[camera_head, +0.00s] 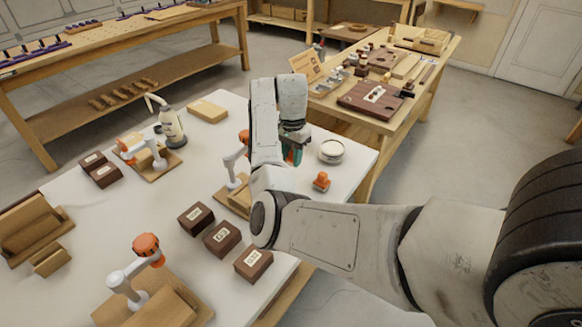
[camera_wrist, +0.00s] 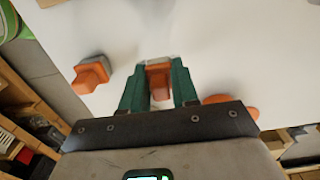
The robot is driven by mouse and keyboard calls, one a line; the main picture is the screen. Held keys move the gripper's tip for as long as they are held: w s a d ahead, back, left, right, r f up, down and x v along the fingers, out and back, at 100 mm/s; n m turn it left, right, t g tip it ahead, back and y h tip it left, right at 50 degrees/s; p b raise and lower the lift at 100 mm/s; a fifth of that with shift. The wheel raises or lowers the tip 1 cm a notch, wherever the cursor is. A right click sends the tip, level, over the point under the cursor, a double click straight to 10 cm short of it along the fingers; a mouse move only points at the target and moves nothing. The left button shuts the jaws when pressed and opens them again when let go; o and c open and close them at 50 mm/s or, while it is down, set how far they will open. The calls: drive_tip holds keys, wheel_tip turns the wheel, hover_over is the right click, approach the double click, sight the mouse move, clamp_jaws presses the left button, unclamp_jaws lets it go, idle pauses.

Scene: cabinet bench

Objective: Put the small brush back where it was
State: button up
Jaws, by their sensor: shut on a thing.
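My gripper (camera_head: 292,155) is over the right part of the white table (camera_head: 225,140), mostly hidden by my own arm in the head view. In the wrist view its green fingers (camera_wrist: 158,88) are shut on a small orange thing with a grey-brown edge, which I take to be the small brush (camera_wrist: 159,80). A gap from the table cannot be judged. A similar orange piece with a grey side (camera_wrist: 92,74) stands apart to the left in the wrist view. It appears to be the orange piece (camera_head: 321,182) near the table's right edge in the head view.
A round white dish (camera_head: 331,150) stands right of my gripper. White-and-orange devices (camera_head: 145,250), dark labelled boxes (camera_head: 222,238) and a pump bottle (camera_head: 171,127) stand on the table. A wooden bench (camera_head: 445,60) with tools is behind.

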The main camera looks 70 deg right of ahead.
sight(291, 165)
drive_tip(key=shift+w+d+f, duration=0.3)
drive_tip(key=shift+d+f, duration=0.05)
drive_tip(key=shift+f, duration=1.7)
drive_tip(key=shift+f, duration=0.15)
drive_tip(key=o, duration=1)
wheel_tip(291, 165, up, 12)
drive_tip(key=shift+r, duration=0.2)
